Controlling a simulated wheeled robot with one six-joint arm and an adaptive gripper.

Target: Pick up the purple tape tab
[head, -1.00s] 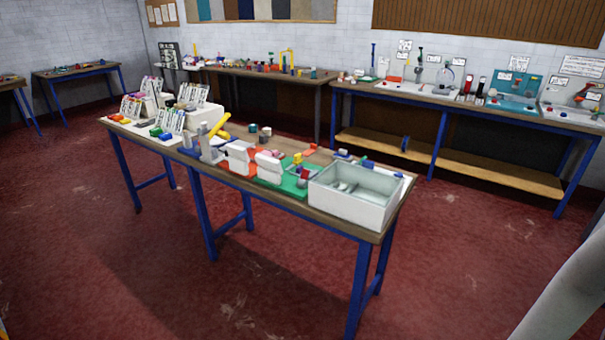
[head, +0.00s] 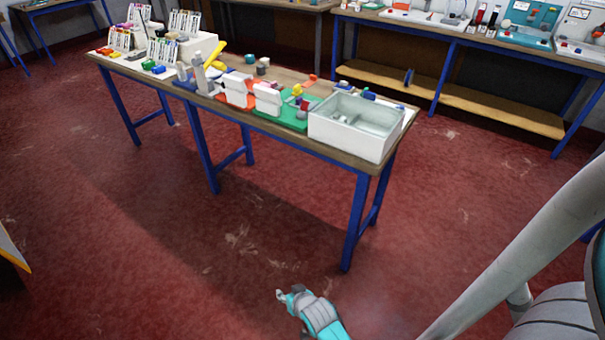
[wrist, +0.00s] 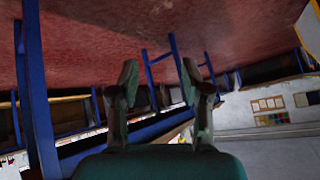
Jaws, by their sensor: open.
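I cannot make out the purple tape tab for certain in either view; the small coloured pieces on the table are too small to tell apart. My gripper (head: 281,295) shows low in the head view, teal and grey, over the red floor in front of the table and well apart from it. In the wrist view its two fingers (wrist: 159,82) are spread, with nothing between them.
The wooden table (head: 130,74) on blue legs carries card racks (head: 120,40) and coloured blocks at left, and a white bin (head: 352,125) at right. A long bench (head: 400,24) stands behind. Red floor is clear in front.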

